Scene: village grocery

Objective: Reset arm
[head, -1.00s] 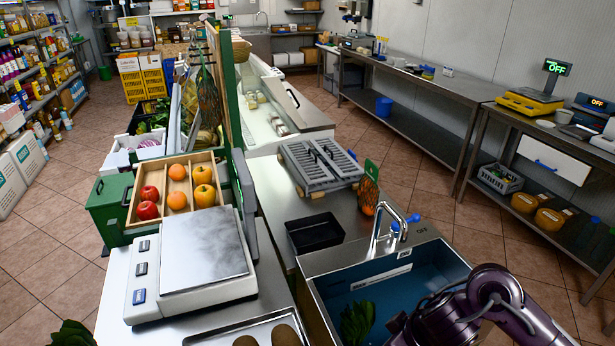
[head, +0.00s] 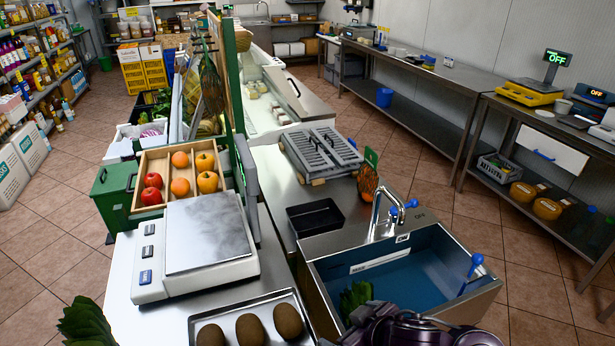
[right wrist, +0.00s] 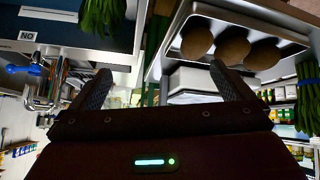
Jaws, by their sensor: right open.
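My right arm, dark and purplish, shows at the bottom edge of the head view, in front of the sink (head: 430,275). The right gripper (right wrist: 163,85) shows in the right wrist view with its two fingers wide apart and nothing between them. Its fingertips point toward the counter, with the tray of brown oval items on one side and leafy greens on the other. In the head view its fingers are hard to make out. My left gripper is not in view.
A scale (head: 207,232) stands on the left counter, with a fruit crate (head: 147,212) behind it. A metal tray (head: 292,297) holds three brown items. Leafy greens (head: 355,297) lie in the sink near my arm. A black tray (head: 315,219) and a faucet (head: 378,212) stand behind.

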